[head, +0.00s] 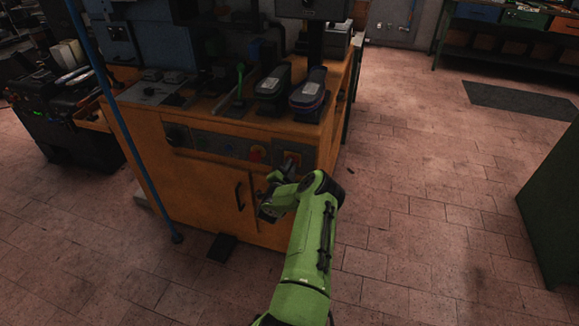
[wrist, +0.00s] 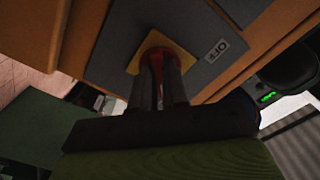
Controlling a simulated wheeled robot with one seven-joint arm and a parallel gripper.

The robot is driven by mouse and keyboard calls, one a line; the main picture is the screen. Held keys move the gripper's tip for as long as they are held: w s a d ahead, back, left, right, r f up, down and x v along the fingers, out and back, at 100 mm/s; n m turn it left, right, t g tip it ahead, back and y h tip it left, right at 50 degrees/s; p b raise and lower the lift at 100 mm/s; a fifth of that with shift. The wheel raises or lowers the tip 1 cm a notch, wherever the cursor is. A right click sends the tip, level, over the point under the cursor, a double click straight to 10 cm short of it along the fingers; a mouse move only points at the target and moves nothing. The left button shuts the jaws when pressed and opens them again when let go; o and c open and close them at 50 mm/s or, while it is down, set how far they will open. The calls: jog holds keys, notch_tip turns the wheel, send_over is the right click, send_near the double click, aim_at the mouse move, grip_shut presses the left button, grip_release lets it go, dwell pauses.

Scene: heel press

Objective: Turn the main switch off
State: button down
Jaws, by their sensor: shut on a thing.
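The main switch is a red knob (wrist: 154,42) on a yellow square plate (wrist: 184,52), set in a grey panel. My gripper (wrist: 162,62) is shut on the red knob, one dark finger on each side. The fingers hide much of the knob, so its exact angle is hard to tell. A small white label (wrist: 217,50) beside the plate seems to read OFF. In the head view my gripper (head: 290,165) reaches the right end of the front panel (head: 225,146) and partly covers the switch plate.
The orange machine cabinet (head: 215,200) carries two dark heel-press pads (head: 309,95) on top. A red-orange round control (head: 257,153) sits left of my gripper. A blue pole (head: 135,150) stands at the left. A green cabinet (head: 552,210) stands at the right, with open tiled floor between.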

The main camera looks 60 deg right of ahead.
jog(key=n+p, duration=0.8)
jog(key=n, duration=0.9)
jog(key=shift+f+n+p, duration=0.1)
jog(key=shift+n+p, duration=0.2)
jog(key=shift+p, duration=0.1)
dwell(0.5)
jog(key=c, duration=1.1)
grip_release()
jog(key=shift+c, duration=0.2)
